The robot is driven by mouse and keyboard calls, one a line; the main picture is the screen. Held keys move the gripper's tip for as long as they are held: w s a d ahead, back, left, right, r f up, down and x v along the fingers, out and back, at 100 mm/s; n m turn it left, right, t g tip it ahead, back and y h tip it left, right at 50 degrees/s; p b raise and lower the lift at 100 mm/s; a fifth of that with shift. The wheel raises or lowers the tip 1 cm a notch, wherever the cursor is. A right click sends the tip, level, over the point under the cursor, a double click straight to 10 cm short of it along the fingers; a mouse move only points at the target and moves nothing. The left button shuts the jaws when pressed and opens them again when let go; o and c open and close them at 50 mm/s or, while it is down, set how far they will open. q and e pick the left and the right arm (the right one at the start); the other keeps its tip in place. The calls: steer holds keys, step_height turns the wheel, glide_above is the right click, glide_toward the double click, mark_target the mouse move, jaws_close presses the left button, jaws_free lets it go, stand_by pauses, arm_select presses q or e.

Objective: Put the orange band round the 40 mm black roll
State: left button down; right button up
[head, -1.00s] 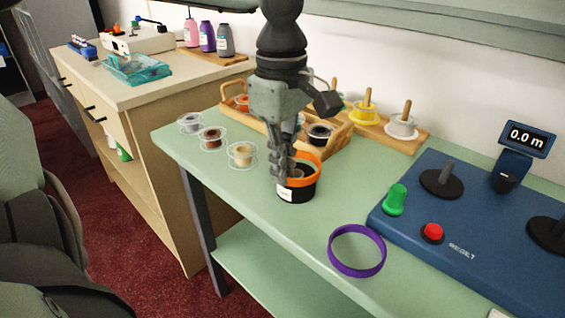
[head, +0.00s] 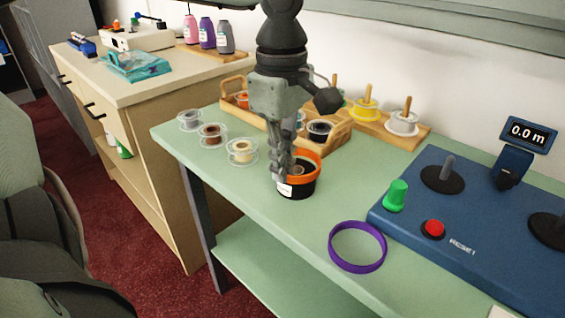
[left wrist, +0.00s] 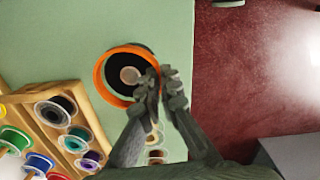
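The black roll (head: 304,191) stands on the green counter, with a white label (head: 285,190) on its side. The orange band (head: 313,177) is at the roll's upper part, and its front edge crosses the roll's side. In the left wrist view the band (left wrist: 98,76) shows as a ring off-centre over the dark roll (left wrist: 122,62), which sticks out past it at the upper right. My left gripper (head: 283,172) is closed on the band's near-left edge, pointing down; its fingertips (left wrist: 158,84) hide that part. Whether the band rests on the roll is unclear. My right gripper is out of view.
A purple band (head: 358,269) lies in front on the counter (head: 270,215). A blue machine (head: 400,225) with a green knob and red button is at the right. Several small bobbins (head: 241,152) lie left, and a wooden tray (head: 341,134) of spools stands behind.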

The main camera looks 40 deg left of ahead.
arm_select(q)
steer(key=shift+f+b, duration=0.35)
steer(key=shift+b, duration=0.05)
steer(key=c, duration=1.6)
jaws_free()
steer(key=shift+c, duration=0.2)
steer(key=shift+r, duration=0.1)
step_height(320, 180, up, 7)
steer(key=p, duration=0.3)
steer(key=shift+p, duration=0.3)
